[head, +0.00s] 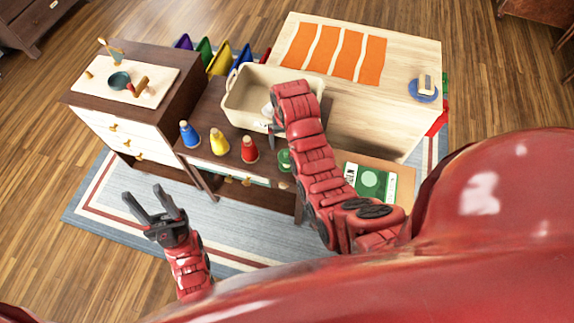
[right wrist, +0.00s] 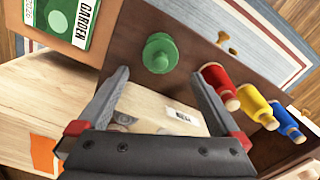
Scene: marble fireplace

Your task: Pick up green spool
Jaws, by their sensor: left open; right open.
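The green spool (head: 284,160) stands at the right end of a row of spools on the low dark wooden table, partly covered by my right arm in the head view. In the right wrist view the green spool (right wrist: 160,54) shows whole, just beyond and between the fingertips. My right gripper (right wrist: 163,76) is open with nothing between its fingers; in the head view it is mostly hidden by its arm, over the cream bin's front edge. My left gripper (head: 146,196) is open and empty above the rug, left of the table.
Blue (head: 189,135), yellow (head: 218,142) and red (head: 249,149) spools stand left of the green one. The cream bin (head: 236,101) is behind them. A green garden book (head: 371,181) lies at right. A white-drawer cabinet (head: 92,121) stands left; a pale table (head: 398,66) is behind.

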